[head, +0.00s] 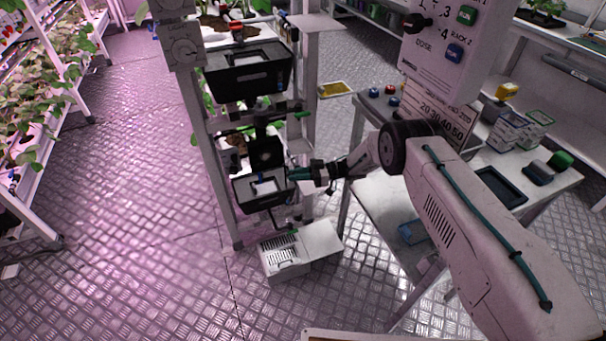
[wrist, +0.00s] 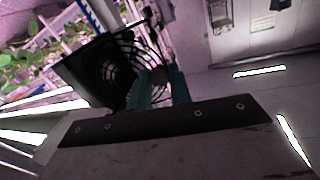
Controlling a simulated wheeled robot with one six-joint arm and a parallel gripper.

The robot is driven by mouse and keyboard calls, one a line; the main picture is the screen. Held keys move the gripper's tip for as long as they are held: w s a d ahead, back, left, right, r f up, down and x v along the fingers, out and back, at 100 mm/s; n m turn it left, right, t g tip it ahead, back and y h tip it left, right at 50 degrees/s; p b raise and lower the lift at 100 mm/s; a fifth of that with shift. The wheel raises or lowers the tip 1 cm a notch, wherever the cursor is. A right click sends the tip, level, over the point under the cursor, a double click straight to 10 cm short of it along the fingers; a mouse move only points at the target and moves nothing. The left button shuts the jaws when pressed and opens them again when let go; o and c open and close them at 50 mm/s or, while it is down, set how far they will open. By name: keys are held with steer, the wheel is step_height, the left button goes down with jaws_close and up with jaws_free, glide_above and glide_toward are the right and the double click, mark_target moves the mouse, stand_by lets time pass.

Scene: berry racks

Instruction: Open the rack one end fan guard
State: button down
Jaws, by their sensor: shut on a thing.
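The fan guard (wrist: 150,47) is a set of dark curved wire rings in the wrist view. It shows beside the black square fan housing (wrist: 88,72) and seems to stand at an angle to it; the exact gap is unclear. My gripper (wrist: 158,88) has teal fingers shut on the guard's near edge, and the grasp itself is partly hidden. In the head view my gripper (head: 297,174) reaches left to the end of the rack (head: 222,160), next to a black box (head: 245,196). The guard cannot be made out clearly there.
A white vented box (head: 284,262) sits on the floor below the rack end. A white table (head: 385,205) with a blue item stands close under my arm. A control panel (head: 455,50) rises at the upper right. The patterned metal floor at the left is clear.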

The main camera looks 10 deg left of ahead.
steer(key=shift+w+d+r+g, duration=0.1)
steer(key=shift+w+d+g, duration=0.15)
steer(key=shift+g, duration=0.15)
steer(key=c, duration=1.3)
jaws_free()
steer(key=shift+s+a, duration=0.1)
steer(key=shift+s, duration=0.05)
